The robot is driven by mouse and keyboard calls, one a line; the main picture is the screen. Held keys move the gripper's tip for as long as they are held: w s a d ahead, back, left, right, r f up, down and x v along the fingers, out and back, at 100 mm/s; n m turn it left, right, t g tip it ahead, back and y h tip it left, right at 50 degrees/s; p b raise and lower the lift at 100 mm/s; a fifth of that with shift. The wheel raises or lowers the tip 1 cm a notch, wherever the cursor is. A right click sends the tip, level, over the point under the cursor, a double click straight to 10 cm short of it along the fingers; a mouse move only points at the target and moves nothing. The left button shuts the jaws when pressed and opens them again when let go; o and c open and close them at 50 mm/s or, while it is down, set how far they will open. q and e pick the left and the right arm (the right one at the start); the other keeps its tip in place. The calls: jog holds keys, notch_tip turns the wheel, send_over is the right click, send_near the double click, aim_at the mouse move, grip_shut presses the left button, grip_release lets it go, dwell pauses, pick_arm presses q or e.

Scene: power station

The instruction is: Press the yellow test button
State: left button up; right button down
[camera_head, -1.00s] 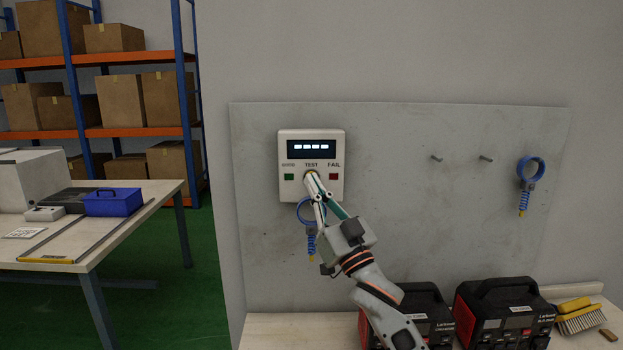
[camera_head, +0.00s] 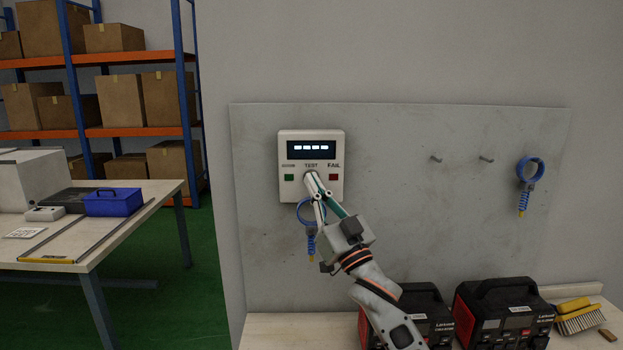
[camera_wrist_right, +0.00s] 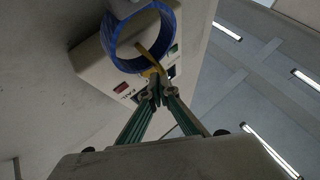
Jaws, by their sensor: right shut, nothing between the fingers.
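The white test box (camera_head: 295,142) is mounted on the grey wall panel. It has a dark display with white dashes, a green button (camera_head: 289,177) on the left and a red button (camera_head: 334,177) on the right. My right gripper (camera_head: 310,175) is shut and empty, with its tips at the spot below the TEST label. They cover the yellow button there, and I cannot tell whether it is pressed in. In the right wrist view the shut fingertips (camera_wrist_right: 158,88) are at the box face. My left gripper is not in view.
Two black-and-red units (camera_head: 505,312) and a brush (camera_head: 580,318) are on the bench.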

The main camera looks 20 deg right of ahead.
jog(key=shift+w+d, duration=0.15)
jog(key=shift+w, duration=0.25)
dwell(0.7)
jog(key=shift+s, duration=0.1)
jog(key=shift+s+a+p, duration=0.25)
jog(key=shift+s+p, duration=0.3)
jog(key=shift+s, duration=0.1)
jog(key=s+p, duration=0.1)
jog(key=s, duration=0.1)
jog(key=s+a+p, duration=0.1)
jog(key=s, duration=0.2)
jog(key=shift+a, duration=0.2)
dwell(0.4)
